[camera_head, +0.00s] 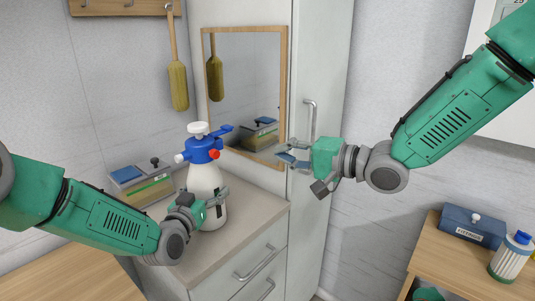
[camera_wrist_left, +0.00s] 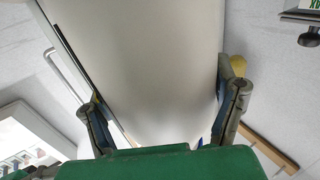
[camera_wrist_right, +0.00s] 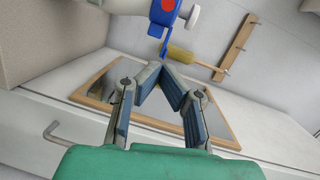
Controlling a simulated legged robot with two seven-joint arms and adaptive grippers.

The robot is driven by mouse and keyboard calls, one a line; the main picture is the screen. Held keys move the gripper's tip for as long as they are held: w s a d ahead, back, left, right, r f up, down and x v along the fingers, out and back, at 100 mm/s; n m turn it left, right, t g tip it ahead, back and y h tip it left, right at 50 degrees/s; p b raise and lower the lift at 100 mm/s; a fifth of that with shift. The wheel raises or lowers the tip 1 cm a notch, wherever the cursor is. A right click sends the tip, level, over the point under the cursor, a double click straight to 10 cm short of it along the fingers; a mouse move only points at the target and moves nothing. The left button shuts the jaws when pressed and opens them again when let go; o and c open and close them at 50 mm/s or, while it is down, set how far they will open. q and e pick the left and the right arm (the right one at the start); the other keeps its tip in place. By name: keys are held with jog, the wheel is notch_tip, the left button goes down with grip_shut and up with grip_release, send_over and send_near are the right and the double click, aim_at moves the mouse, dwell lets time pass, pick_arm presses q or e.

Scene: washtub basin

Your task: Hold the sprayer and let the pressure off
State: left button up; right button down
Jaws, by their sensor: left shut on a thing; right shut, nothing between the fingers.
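The sprayer (camera_head: 206,178) stands upright on the counter, with a white bottle, a blue head, a white top knob and a red button (camera_head: 215,154). My left gripper (camera_head: 222,201) is shut on the lower bottle. In the left wrist view the white bottle (camera_wrist_left: 150,70) fills the space between the two fingers. My right gripper (camera_head: 282,157) is in the air to the right of the sprayer head, apart from it. In the right wrist view the right gripper (camera_wrist_right: 158,75) has its fingertips together with nothing between them; the blue head (camera_wrist_right: 165,15) shows beyond.
A wood-framed mirror (camera_head: 245,90) is behind the sprayer. A box (camera_head: 140,183) stands on the counter (camera_head: 255,208) left of it. A tall cabinet (camera_head: 320,130) is behind my right gripper. A wooden table with a blue box (camera_head: 472,226) and a canister (camera_head: 511,257) is at lower right.

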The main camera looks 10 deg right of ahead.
aim_at(220, 153)
jog(key=w+a+f, duration=0.1)
jog(key=w+a, duration=0.4)
jog(key=a, duration=0.5)
jog(key=shift+w+f, duration=0.3)
jog(key=shift+w, duration=0.05)
jog(key=shift+x, duration=0.95)
jog(key=shift+s+a, duration=0.3)
jog(key=shift+a, duration=0.1)
dwell(1.1)
